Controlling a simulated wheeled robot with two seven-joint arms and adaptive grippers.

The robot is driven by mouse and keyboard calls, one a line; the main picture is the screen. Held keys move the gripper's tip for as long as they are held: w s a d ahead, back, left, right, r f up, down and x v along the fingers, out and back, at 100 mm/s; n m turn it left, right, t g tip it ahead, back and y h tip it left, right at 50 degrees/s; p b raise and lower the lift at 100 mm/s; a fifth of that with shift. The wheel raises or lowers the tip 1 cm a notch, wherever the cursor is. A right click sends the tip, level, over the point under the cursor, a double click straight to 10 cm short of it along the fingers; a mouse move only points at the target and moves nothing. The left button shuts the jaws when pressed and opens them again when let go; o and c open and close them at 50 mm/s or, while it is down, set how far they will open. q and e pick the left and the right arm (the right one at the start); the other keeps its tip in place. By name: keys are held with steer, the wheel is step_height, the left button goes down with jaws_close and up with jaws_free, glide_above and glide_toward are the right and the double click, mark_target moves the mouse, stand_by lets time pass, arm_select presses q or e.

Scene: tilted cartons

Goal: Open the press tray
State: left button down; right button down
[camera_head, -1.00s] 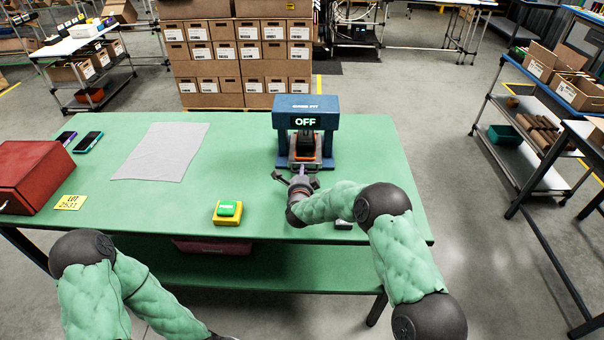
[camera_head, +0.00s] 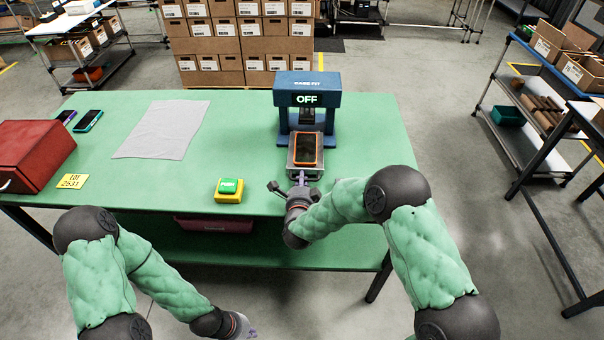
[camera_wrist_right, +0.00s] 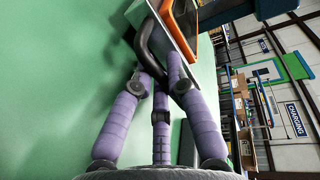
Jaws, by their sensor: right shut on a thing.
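The blue press (camera_head: 307,105) stands on the green table and its display reads OFF. Its metal press tray (camera_head: 305,172) sticks out of the front toward me. A dark phone in an orange case (camera_head: 305,149) lies on the tray. My right gripper (camera_head: 299,183) is at the tray's front edge. In the right wrist view its purple fingers (camera_wrist_right: 158,75) are closed around the dark curved tray handle (camera_wrist_right: 150,45), with the orange case edge (camera_wrist_right: 182,20) just beyond. My left gripper (camera_head: 247,333) hangs low in front of the table at the bottom edge, and its fingers are barely visible.
A yellow box with a green push button (camera_head: 229,188) sits left of my right gripper. A grey cloth (camera_head: 162,129), two phones (camera_head: 88,121), a yellow lot card (camera_head: 73,181) and a red box (camera_head: 32,154) are further left. The table's middle is clear.

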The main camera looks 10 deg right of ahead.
steer(key=c, duration=1.2)
jaws_free()
steer(key=v, duration=1.2)
